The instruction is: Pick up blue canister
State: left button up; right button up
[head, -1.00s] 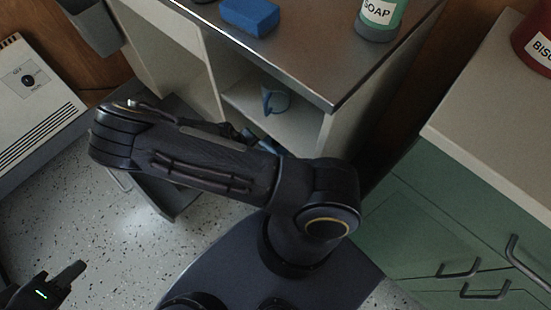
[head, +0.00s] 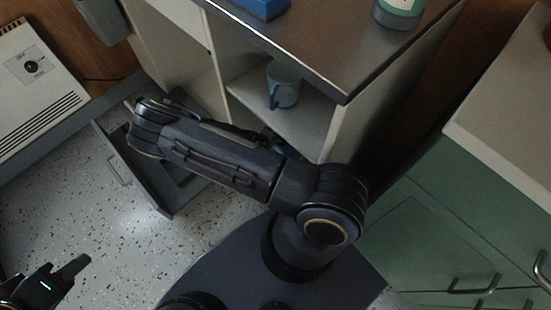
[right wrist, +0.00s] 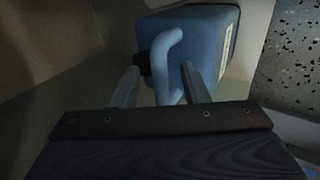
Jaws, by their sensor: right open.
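The blue canister (right wrist: 222,35) lies in a dim, pale-walled compartment in the right wrist view, with a light blue curved handle, a dark cap and a white label at its right side. My right gripper (right wrist: 163,72) is open, its two fingers pointing at the canister with the handle between them in the picture; I cannot tell whether they touch it. In the head view my right arm reaches toward the cabinet's lower part and hides most of that spot. My left gripper (head: 72,268) is low at the left, over the floor, away from the cabinet.
A metal-topped cabinet (head: 335,62) has open shelves with a blue-grey mug (head: 285,88). A blue sponge-like block (head: 262,6) and a soap bottle (head: 398,12) stand on top. An open drawer (head: 135,165) juts out at left. Green cabinets (head: 420,235) stand at right.

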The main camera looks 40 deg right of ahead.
grip_shut()
dwell(1.3)
jog(key=shift+r, duration=0.1)
